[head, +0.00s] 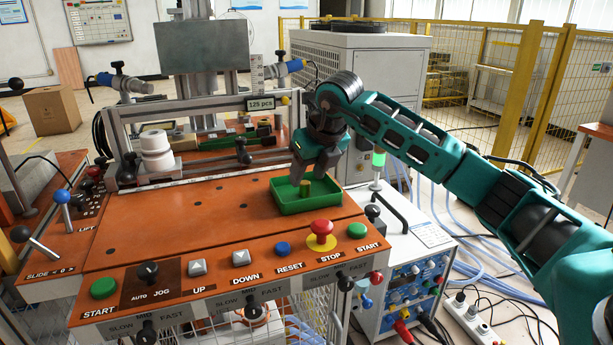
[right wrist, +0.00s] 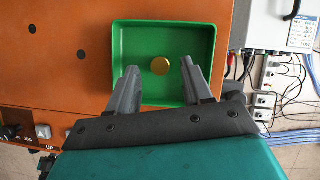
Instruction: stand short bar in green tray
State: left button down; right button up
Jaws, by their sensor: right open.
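The green tray (head: 283,207) lies on the right part of the orange table top. The short bar (head: 305,188), a small brass-coloured cylinder, stands upright inside the tray. In the right wrist view the bar (right wrist: 161,66) shows as a round gold end near the middle of the tray (right wrist: 125,40). My right gripper (head: 308,180) is above the tray, its fingers pointing down near the bar. In the right wrist view the fingers of my right gripper (right wrist: 162,78) are spread wide, with nothing held between them. My left gripper is not in view.
The orange table (head: 150,235) is mostly clear left of the tray. A front panel carries several buttons, including a red stop button (head: 321,228). A white insulator-like stack (head: 157,152) stands at the back left. A power unit (head: 405,270) with cables stands at the right.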

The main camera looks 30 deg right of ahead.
jog(key=v, duration=1)
jog(key=shift+p, duration=0.45)
